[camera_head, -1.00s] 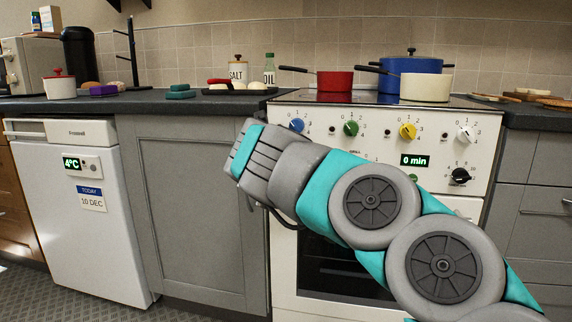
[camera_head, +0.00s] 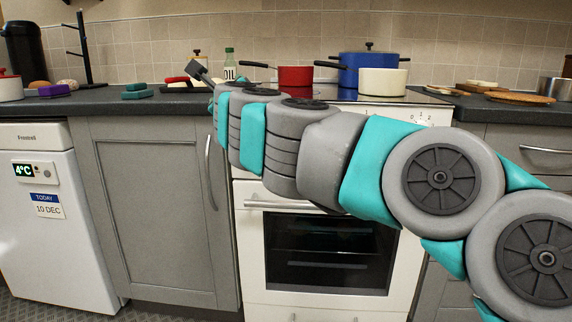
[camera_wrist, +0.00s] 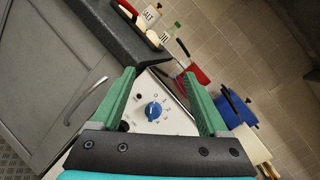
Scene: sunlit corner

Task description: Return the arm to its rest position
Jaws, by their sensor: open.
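My gripper (camera_wrist: 160,78) shows in the wrist view with its two green fingers apart and nothing between them. Beyond the fingers is the cooker's front panel with a blue knob (camera_wrist: 153,110). In the head view my arm (camera_head: 300,140) stretches from the lower right to the left, in front of the cooker. Its far end is at the counter edge, and the fingers are hardly visible there.
The oil bottle (camera_head: 229,66), red pan (camera_head: 295,76), blue pot (camera_head: 362,68) and cream pan (camera_head: 382,82) stand at the back. A white fridge (camera_head: 55,220) stands at the left. The oven door (camera_head: 325,250) is shut. Wooden boards (camera_head: 520,98) lie on the right counter.

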